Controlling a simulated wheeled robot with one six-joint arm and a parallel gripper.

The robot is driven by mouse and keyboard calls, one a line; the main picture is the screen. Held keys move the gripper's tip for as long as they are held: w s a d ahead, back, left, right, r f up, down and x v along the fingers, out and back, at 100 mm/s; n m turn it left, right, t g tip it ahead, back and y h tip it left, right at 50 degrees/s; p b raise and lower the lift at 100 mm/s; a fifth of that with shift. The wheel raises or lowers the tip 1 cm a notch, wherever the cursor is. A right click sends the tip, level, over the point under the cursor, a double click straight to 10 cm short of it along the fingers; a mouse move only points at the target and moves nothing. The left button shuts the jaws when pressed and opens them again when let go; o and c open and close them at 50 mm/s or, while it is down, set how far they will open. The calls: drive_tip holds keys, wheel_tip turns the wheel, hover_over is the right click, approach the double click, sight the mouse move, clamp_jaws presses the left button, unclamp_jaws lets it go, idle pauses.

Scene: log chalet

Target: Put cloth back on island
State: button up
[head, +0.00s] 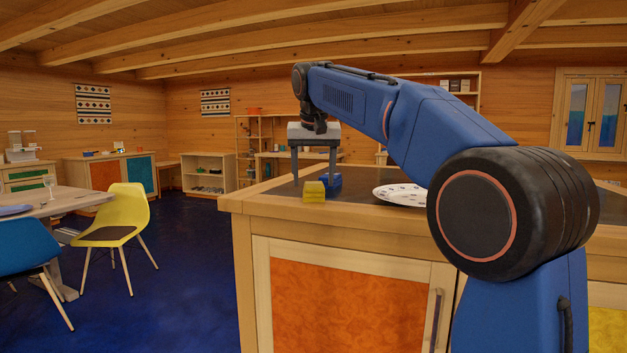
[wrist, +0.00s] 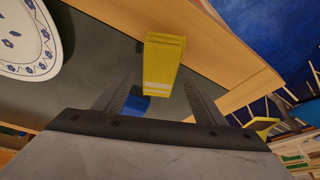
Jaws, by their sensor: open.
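A yellow folded cloth (head: 314,191) with pale stripes lies at the front left edge of the island (head: 345,222). In the wrist view the cloth (wrist: 164,55) is beside the wooden rim of the island top. My gripper (head: 314,178) is open over that corner, its fingers pointing down. In the wrist view the cloth shows between and beyond the two fingertips (wrist: 158,80), and nothing is gripped. I cannot tell whether the fingers touch it.
A small blue object (head: 334,181) is just behind the cloth, partly hidden by a finger in the wrist view (wrist: 133,104). A patterned plate (head: 398,194) lies to the right.

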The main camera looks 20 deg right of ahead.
drive_tip(key=v, duration=1.1)
drive_tip(key=shift+s+a, duration=0.1)
